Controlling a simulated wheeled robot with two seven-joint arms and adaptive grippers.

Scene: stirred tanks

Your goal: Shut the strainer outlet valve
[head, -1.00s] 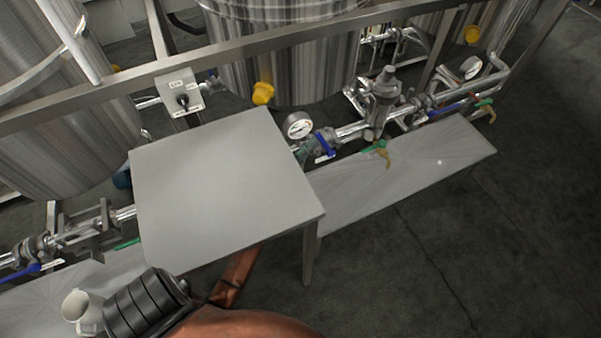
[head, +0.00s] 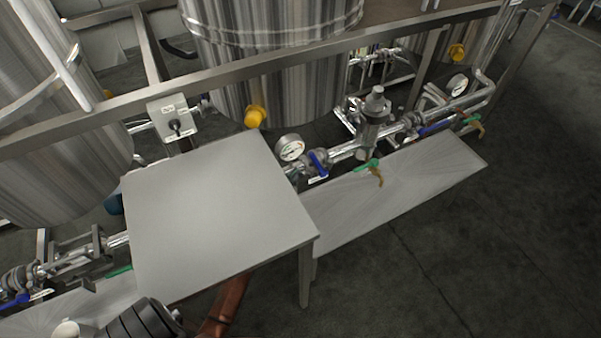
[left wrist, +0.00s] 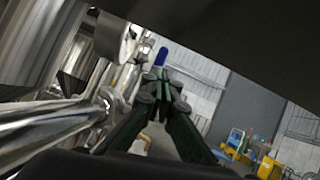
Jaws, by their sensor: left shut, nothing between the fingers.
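A steel strainer body (head: 375,118) stands upright in the pipe run behind the low bench in the head view. A blue lever (head: 435,128) right of it lies roughly along the pipe. Another blue lever (head: 319,163) left of it, beside a gauge, points across the pipe. The labels are too small to read, so I cannot tell which is the outlet. My left gripper (left wrist: 160,88) is shut and empty in the left wrist view, with a blue piece (left wrist: 163,56) showing just beyond its tips; contact is unclear. My right gripper is not in view.
A grey table (head: 215,215) stands in front of the pipes. A low bench (head: 400,195) extends right. Green-handled valves (head: 367,166) sit near its back edge. A gauge (head: 291,147) and switch box (head: 175,120) are behind the table. Floor (head: 480,260) at right is clear.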

